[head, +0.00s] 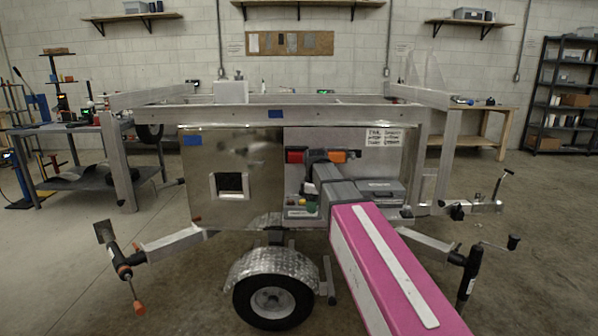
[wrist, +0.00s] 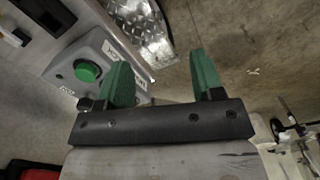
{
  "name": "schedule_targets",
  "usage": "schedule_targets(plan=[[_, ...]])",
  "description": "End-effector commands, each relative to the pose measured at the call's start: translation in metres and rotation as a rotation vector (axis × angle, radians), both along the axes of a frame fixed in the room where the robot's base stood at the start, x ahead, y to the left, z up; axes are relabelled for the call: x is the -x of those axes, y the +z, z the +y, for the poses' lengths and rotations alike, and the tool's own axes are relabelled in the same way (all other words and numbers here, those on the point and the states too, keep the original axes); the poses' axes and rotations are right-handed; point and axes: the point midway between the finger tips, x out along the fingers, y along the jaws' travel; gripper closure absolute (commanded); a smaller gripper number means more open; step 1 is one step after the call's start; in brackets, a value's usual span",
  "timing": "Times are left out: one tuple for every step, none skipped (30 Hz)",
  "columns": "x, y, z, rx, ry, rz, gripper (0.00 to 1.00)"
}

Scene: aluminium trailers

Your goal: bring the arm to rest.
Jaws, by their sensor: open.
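My gripper (wrist: 155,75) shows in the wrist view with two green fingers spread apart and nothing between them. A grey control box with a green button (wrist: 87,70) lies just left of the fingers, and I cannot tell whether they touch it. In the head view my pink and grey arm reaches from the lower right up to the middle of the aluminium trailer (head: 220,150). The fingers are not clear there. The small control box (head: 301,212) shows left of the arm's grey part.
A grey case (head: 382,188) sits right of the arm on the trailer's side. The trailer's wheel (head: 272,302) and tread-plate fender (head: 270,264) stand below. Open floor lies left and right.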

Motion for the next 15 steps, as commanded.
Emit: schedule_targets(plan=[[0.009,-0.014,-0.007,0.0,-0.044,0.002,0.39],[0.012,-0.022,-0.011,0.0,-0.073,0.002,0.39],[0.018,-0.033,-0.017,0.001,-0.119,0.003,0.39],[0.022,-0.042,-0.021,0.0,-0.155,0.002,0.39],[0.027,-0.051,-0.026,0.001,-0.192,0.003,0.39],[0.032,-0.062,-0.032,0.0,-0.241,0.002,0.39],[0.037,-0.071,-0.036,0.001,-0.276,0.003,0.39],[0.042,-0.079,-0.04,0.001,-0.312,0.003,0.39],[0.048,-0.09,-0.046,0.0,-0.359,0.001,0.39],[0.053,-0.098,-0.05,0.001,-0.396,0.003,0.39],[0.058,-0.105,-0.055,0.0,-0.432,0.001,0.39],[0.065,-0.116,-0.06,0.0,-0.48,0.002,0.39],[0.07,-0.123,-0.064,0.0,-0.515,0.001,0.39],[0.075,-0.13,-0.068,0.0,-0.551,0.001,0.39],[0.082,-0.14,-0.073,0.0,-0.6,0.001,0.39]])
